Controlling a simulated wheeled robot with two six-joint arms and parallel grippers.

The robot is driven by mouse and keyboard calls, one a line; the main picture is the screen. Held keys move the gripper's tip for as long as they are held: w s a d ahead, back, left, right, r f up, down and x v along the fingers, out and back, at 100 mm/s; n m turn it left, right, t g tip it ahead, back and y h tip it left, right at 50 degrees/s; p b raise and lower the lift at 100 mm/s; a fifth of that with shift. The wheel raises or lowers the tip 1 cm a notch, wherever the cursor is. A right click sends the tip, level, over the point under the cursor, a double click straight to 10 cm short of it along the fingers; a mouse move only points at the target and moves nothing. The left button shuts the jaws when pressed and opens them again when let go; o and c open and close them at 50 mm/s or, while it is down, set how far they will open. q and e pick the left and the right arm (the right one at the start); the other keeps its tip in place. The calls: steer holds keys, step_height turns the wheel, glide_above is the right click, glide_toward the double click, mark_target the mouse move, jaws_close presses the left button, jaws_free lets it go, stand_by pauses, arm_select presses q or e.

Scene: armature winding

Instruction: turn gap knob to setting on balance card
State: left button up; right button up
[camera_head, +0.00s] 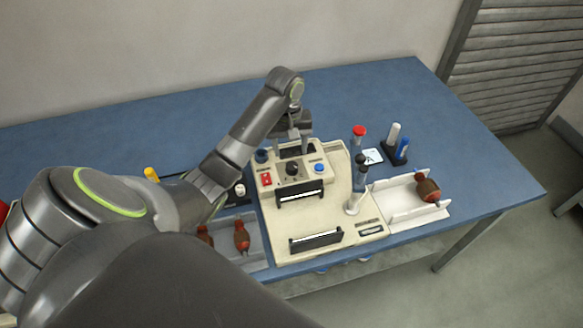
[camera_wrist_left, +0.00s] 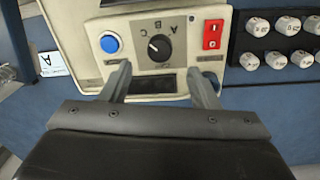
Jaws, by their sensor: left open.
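The gap knob (camera_wrist_left: 159,47) is a round black knob on the cream panel of the machine (camera_wrist_left: 75,30), with letters A, B and C beside it. In the head view the knob (camera_head: 292,168) sits between a red switch and a blue button. The balance card (camera_wrist_left: 50,66) is a small white card with what looks like an A; it also lies right of the machine in the head view (camera_head: 372,156). My left gripper (camera_wrist_left: 161,78) is open, its fingers pointing at the panel, one either side of the knob's line and apart from it. My right gripper is not in view.
The blue button (camera_wrist_left: 110,43) and red switch (camera_wrist_left: 212,34) flank the knob. A rack of white numbered knobs (camera_wrist_left: 281,42) is beside the machine.

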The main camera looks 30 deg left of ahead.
mark_target(292, 166)
arm_select(q)
step_height(292, 166, down, 7)
steer(key=b, duration=0.5)
steer(key=shift+w+d, duration=0.1)
steer(key=shift+d, duration=0.05)
steer(key=shift+r, duration=0.1)
steer(key=shift+c, duration=0.4)
